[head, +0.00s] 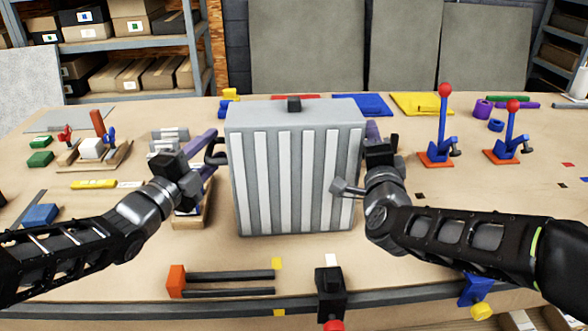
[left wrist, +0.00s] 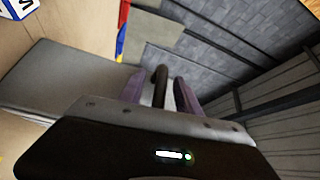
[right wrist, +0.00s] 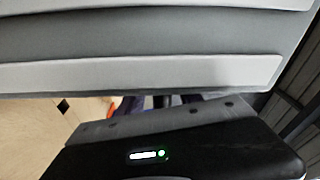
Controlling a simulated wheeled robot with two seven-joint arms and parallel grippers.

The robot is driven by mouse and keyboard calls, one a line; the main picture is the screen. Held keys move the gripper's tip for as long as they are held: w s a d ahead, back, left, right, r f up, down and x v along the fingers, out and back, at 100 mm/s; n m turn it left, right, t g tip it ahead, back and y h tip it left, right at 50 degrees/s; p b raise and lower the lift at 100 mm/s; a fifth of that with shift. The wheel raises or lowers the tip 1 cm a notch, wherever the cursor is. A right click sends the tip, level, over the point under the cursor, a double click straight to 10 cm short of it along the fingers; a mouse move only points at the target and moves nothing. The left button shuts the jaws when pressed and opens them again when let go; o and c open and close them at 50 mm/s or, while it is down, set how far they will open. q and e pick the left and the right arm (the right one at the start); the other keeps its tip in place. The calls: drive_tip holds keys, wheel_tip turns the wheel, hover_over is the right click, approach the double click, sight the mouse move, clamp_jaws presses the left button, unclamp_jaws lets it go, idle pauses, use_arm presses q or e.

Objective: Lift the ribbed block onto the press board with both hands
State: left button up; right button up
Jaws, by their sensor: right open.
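The ribbed block (head: 294,175) is a large grey box with pale vertical ribs, standing upright in the middle of the table; its ribs also fill the top of the right wrist view (right wrist: 150,75). A dark bent handle (head: 216,152) sticks out of its left side. My left gripper (head: 208,143) is at this handle, its purple fingers on either side of the handle (left wrist: 158,85); whether they grip it is unclear. My right gripper (head: 372,131) is open at the block's right side, partly hidden behind it, with a dark piece between its fingers (right wrist: 161,100). I cannot tell which thing is the press board.
Two dark rails with an orange end block (head: 176,281) lie in front, near a black clamp (head: 330,292) at the table edge. Red-and-blue levers (head: 440,130) stand at the right. Small fixtures (head: 92,149) lie at the left. Bare table (head: 505,200) shows at the right.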

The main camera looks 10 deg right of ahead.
use_arm(q)
drive_tip(key=shift+c, duration=0.4)
use_arm(e)
drive_tip(key=shift+c, duration=0.5)
use_arm(q)
drive_tip(key=c, duration=0.8)
use_arm(e)
drive_tip(key=c, duration=0.7)
clamp_jaws()
drive_tip(key=shift+f, duration=0.25)
